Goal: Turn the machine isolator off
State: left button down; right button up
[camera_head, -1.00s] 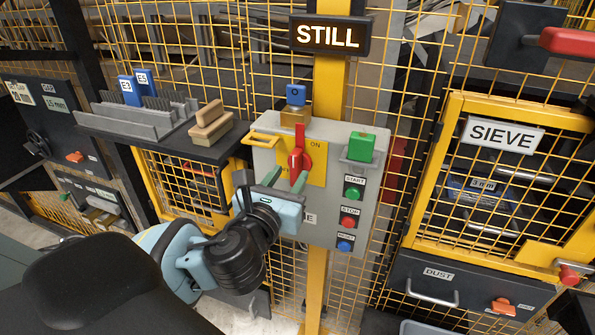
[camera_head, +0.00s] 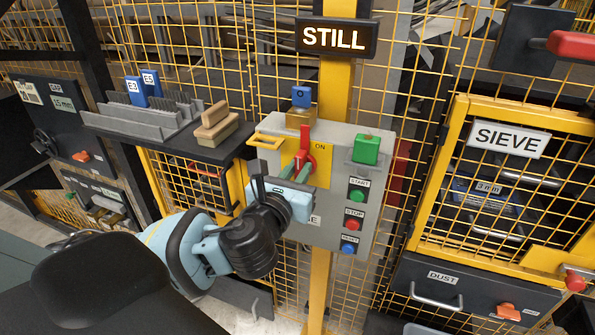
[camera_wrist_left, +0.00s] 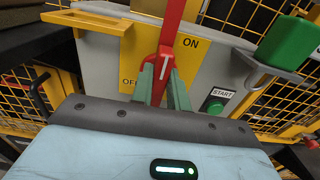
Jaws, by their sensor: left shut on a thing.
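The machine isolator is a red handle (camera_head: 305,137) on a yellow plate (camera_head: 322,172), on the front of a grey control box (camera_head: 343,207). The handle stands roughly upright, beside the ON label; in the left wrist view the red handle (camera_wrist_left: 172,28) carries a white mark, with ON to its right and OFF to its lower left. My left gripper (camera_head: 296,169) is shut on the lower part of the handle, its green fingers on either side of it; the fingers also show in the left wrist view (camera_wrist_left: 161,87). My right gripper is out of view.
A blue tag and brass padlock (camera_head: 300,116) sit on top of the box. A green block (camera_head: 366,150) rests on a bracket at its right, above the START (camera_head: 357,195), STOP and RESET buttons. The sign (camera_head: 336,38) reads STILL. Yellow mesh fencing surrounds the box.

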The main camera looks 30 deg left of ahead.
pick_arm(q)
jog(key=shift+s+r+n+p, duration=0.1)
jog(key=shift+r+n+p, duration=0.1)
jog(key=shift+n+p, duration=0.85)
jog(key=shift+a+n, duration=0.1)
jog(key=shift+n, duration=0.85)
jog(key=shift+f+n+p, duration=0.1)
jog(key=shift+n+p, duration=0.2)
jog(key=shift+n, duration=0.2)
jog(key=n, duration=0.2)
jog(key=shift+a+f+n, duration=0.1)
jog(key=shift+f+n, duration=0.1)
jog(key=shift+n, duration=0.2)
jog(key=n, duration=0.3)
jog(key=shift+a+f+n, duration=0.1)
jog(key=shift+f+n, duration=0.05)
jog(key=shift+n, duration=0.15)
jog(key=n, duration=0.6)
jog(key=shift+f, duration=0.2)
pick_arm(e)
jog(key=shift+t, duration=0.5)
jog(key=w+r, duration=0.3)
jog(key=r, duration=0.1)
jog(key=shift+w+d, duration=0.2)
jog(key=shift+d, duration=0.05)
pick_arm(q)
jog(key=shift+n, duration=0.4)
